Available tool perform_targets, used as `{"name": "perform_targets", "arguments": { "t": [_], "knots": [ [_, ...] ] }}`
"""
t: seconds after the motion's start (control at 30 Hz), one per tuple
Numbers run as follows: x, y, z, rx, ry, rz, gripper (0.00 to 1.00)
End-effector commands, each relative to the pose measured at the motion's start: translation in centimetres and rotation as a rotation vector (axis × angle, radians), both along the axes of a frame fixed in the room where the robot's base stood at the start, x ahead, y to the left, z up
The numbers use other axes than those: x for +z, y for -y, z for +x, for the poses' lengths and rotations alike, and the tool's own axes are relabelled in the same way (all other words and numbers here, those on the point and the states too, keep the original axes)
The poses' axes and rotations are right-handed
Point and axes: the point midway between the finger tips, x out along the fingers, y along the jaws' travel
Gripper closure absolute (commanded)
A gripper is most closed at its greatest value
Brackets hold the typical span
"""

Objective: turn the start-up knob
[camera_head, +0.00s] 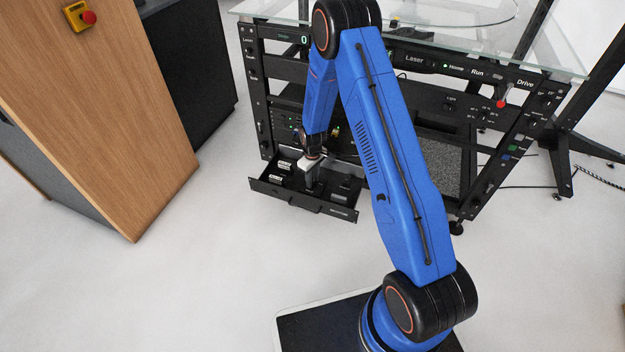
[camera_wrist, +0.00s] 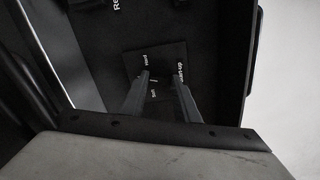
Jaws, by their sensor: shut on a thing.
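The start-up knob is mostly hidden between my fingers in the wrist view; its turn angle cannot be told. It sits on a small dark square plate (camera_wrist: 158,58) with white labels around it, one ending in "up". My gripper (camera_wrist: 162,80) points down at this plate, its two fingers close on either side of the knob and shut on it. In the head view my gripper (camera_head: 312,182) reaches down into the pulled-out black drawer (camera_head: 330,208) low in the rack; the knob is too small to see there.
The black rack (camera_head: 262,95) with a glass top (camera_head: 560,55) stands behind the drawer. White-labelled blocks (camera_head: 281,178) lie in the drawer near my gripper. A wooden cabinet (camera_head: 120,110) with a red button (camera_head: 89,17) stands at left. The floor in front is clear.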

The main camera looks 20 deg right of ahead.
Motion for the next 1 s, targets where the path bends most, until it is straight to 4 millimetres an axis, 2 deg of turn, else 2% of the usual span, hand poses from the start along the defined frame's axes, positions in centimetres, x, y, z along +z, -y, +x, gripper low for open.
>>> {"name": "perform_targets", "arguments": {
  "t": [0.6,1.0],
  "knots": [
    [0.02,0.0,0.01,-0.542,0.0,0.0,0.94],
    [0.03,0.0,0.01,-0.717,0.0,0.0,0.94]
  ]
}}
